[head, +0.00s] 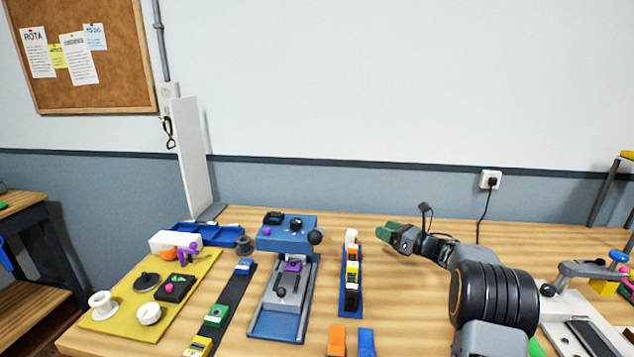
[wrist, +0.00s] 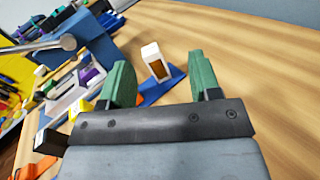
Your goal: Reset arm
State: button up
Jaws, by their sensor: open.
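My gripper (head: 388,232) is at the end of my arm, above the right-middle part of the wooden table in the head view. In the wrist view, my gripper (wrist: 158,80) has its two green fingers wide apart with nothing held between them. A blue rack (head: 350,290) with white, orange and yellow blocks stands to the left of the gripper, apart from it. In the wrist view, a white and brown block (wrist: 155,62) on the blue rack (wrist: 160,90) shows beyond the fingers, in the gap between them.
A blue and grey machine (head: 287,235) with a black knob stands left of the rack. A yellow board (head: 120,310) with spools and a black strip (head: 230,300) with blocks lie further left. A clamp fixture (head: 590,270) is at the right. Table behind my gripper is clear.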

notch_tip(320, 180, up, 9)
jog(key=m+t+h+p, duration=0.2)
jog(key=m+t+h, duration=0.3)
jog(key=m, duration=0.5)
jog(key=s+a+r+m+g+h+p, duration=0.1)
jog(key=s+r+m+g+h+p, duration=0.3)
jog(key=s+m+h, duration=0.9)
jog(key=s+a+f+m+g+y+p, duration=0.1)
jog(key=s+a+f+m+g, duration=0.1)
jog(key=s+m, duration=0.4)
jog(key=s+a+f+m+g+y+p, duration=0.1)
jog(key=s+a+f+m+g+y, duration=0.1)
jog(key=s+m, duration=0.5)
jog(key=s+a+f+m+g+y+p, duration=0.1)
jog(key=s+a+m+g, duration=0.3)
jog(key=s, duration=0.7)
jog(key=f+m+g+y, duration=0.1)
jog(key=m+g, duration=0.1)
jog(key=m, duration=0.1)
jog(key=shift+a+f, duration=0.25)
jog(key=shift+f, duration=0.05)
